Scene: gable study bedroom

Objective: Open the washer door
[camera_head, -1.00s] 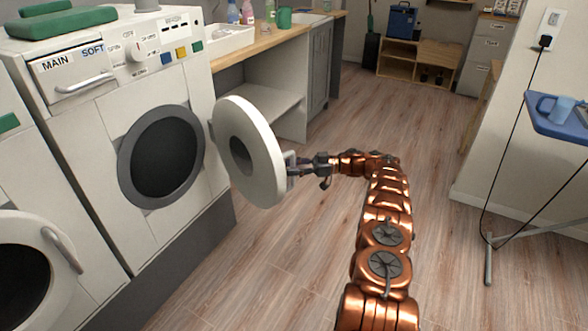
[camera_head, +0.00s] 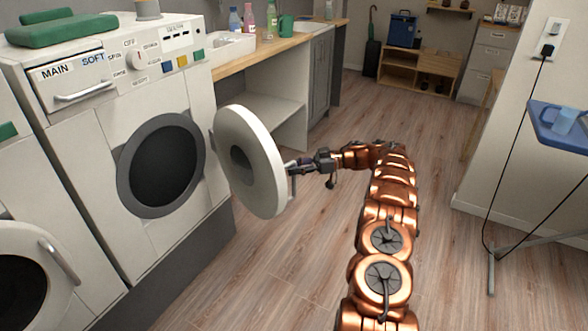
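The washer (camera_head: 95,120) stands at the left, white with a drawer marked MAIN and SOFT. Its round door (camera_head: 268,150) is swung wide open to the right, standing out from the front on its hinge side. The dark round drum opening (camera_head: 165,165) is uncovered. The grey door handle (camera_head: 291,187) shows at the door's right side, on its outer face. My gripper (camera_head: 293,166) is at the handle's upper part. The fingers are small and partly merge with the handle, so I cannot tell whether they touch it or are closed.
A second washer (camera_head: 25,265) with its door shut is at the lower left. A wooden counter (camera_head: 262,48) with bottles and a tray runs behind the open door. The floor between is clear.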

